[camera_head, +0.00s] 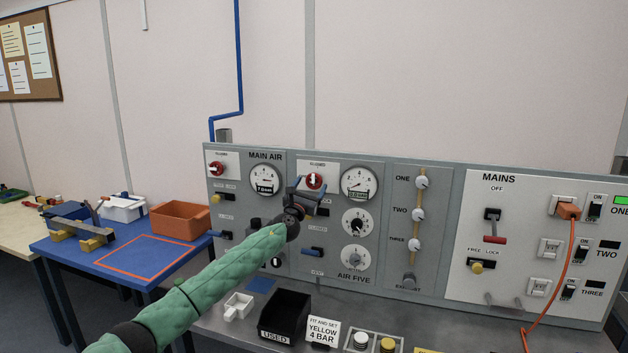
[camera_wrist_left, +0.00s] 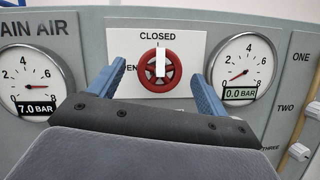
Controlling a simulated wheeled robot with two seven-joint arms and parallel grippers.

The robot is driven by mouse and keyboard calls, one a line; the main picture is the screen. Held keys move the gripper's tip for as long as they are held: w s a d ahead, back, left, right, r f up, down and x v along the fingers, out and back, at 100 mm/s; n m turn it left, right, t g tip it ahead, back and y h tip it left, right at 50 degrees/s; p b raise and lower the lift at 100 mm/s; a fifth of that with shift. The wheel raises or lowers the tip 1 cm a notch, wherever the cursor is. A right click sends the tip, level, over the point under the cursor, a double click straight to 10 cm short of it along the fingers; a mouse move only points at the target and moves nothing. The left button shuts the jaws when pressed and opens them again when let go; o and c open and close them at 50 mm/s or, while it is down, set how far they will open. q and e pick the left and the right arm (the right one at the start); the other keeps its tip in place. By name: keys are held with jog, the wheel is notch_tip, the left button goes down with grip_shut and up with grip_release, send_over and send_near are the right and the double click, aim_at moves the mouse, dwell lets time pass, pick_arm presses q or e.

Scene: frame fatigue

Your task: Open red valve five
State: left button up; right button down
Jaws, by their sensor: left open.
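Red valve five (camera_head: 314,181) is a red handwheel on a white plate in the AIR FIVE section of the grey panel. In the left wrist view the wheel (camera_wrist_left: 168,82) shows its white bar upright, pointing at the word CLOSED. My left gripper (camera_head: 308,196) is in front of the panel at this valve. In the left wrist view my open gripper (camera_wrist_left: 157,77) has one blue finger on each side of the wheel, with gaps between. The gauge (camera_wrist_left: 240,70) to its right reads 0.0 BAR. My right gripper is not in view.
Another red valve (camera_head: 217,168) and the MAIN AIR gauge (camera_head: 264,180) are to the left; that gauge reads 7.0 BAR. Dials and blue levers are below the valve. A black USED bin (camera_head: 285,316) stands on the bench. An orange cable (camera_head: 561,270) hangs at the right.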

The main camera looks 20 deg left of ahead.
aim_at(313, 182)
pick_arm(q)
jog(key=x, duration=0.3)
jog(key=shift+w+r, duration=0.1)
jog(key=shift+w, duration=0.2)
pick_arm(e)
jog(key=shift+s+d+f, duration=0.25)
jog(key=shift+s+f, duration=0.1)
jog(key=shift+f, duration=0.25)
pick_arm(q)
jog(key=shift+d, duration=0.1)
jog(key=shift+c, duration=0.5)
jog(key=c, duration=0.9)
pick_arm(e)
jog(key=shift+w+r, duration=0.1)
